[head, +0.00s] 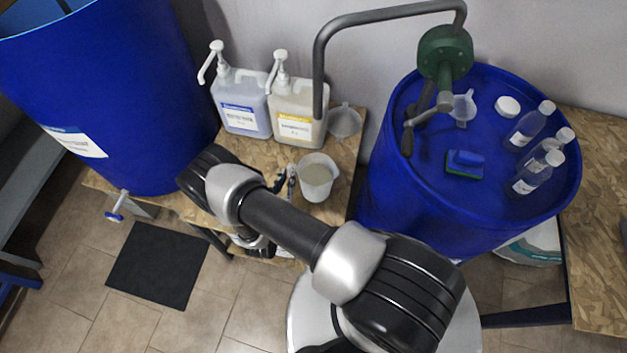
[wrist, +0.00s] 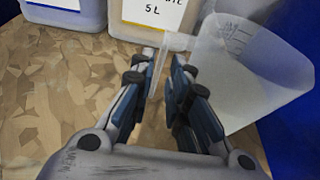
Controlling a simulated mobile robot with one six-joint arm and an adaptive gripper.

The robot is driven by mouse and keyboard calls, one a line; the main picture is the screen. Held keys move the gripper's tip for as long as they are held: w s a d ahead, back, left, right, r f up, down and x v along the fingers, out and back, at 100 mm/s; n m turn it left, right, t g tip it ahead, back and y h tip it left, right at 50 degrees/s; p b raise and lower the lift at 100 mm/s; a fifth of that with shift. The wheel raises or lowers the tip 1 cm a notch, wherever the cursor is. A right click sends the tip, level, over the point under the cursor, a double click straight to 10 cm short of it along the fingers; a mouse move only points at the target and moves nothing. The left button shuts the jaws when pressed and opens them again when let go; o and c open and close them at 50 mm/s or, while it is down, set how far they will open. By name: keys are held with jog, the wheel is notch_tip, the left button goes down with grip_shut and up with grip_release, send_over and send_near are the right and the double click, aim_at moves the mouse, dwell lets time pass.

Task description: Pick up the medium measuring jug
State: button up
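A translucent white measuring jug (head: 316,177) stands upright on the wooden stand, right beside my gripper (head: 284,182). In the wrist view the jug (wrist: 245,75) fills the right side, with marks on its wall. My gripper (wrist: 160,78) has its fingers a small distance apart. A thin pale strip, which looks like the jug's handle, shows between them; I see no clear contact. A greyer clear vessel (head: 344,121) stands behind, and a smaller clear vessel (head: 462,108) is on the blue drum. No size label shows on any of them.
Two pump canisters, one blue-labelled (head: 241,105) and one yellow-labelled (head: 296,110), stand behind the jug on the wooden stand (head: 262,153). A blue drum (head: 410,195) with a hand pump (head: 445,55), bottles and a brush is close on the right. A larger drum (head: 110,95) stands left.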

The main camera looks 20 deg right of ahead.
aim_at(289, 174)
jog(key=x, duration=0.4)
jog(key=shift+a+b, duration=0.1)
jog(key=shift+b, duration=0.25)
jog(key=shift+r, duration=0.1)
jog(key=shift+c, duration=0.6)
grip_shut()
